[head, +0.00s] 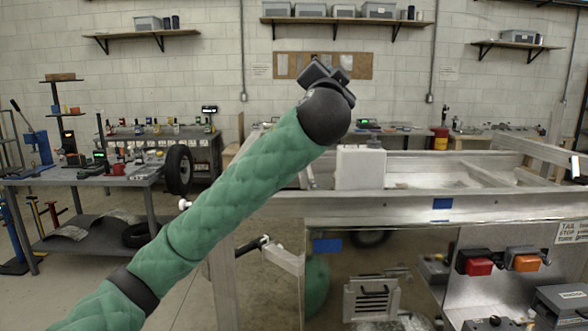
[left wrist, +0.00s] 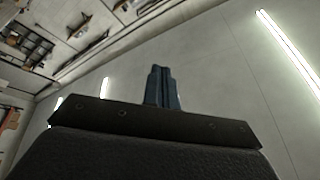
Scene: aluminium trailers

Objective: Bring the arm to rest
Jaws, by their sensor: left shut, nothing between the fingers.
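My left arm, in a green quilted sleeve, rises from the lower left of the head view to a black wrist. The left gripper (head: 327,75) is at its top end, raised in front of the back wall and pointing up. In the left wrist view the left gripper's fingers (left wrist: 162,88) are together, with nothing between them, against the ceiling and its light strips. My right gripper is in neither view.
An aluminium trailer (head: 400,206) fills the right side, with a white box (head: 361,168) at its edge, behind my arm. Red (head: 479,267) and orange (head: 527,263) lights are at lower right. A grey workbench (head: 80,178) and a tyre (head: 179,170) stand at left. Shelves line the wall.

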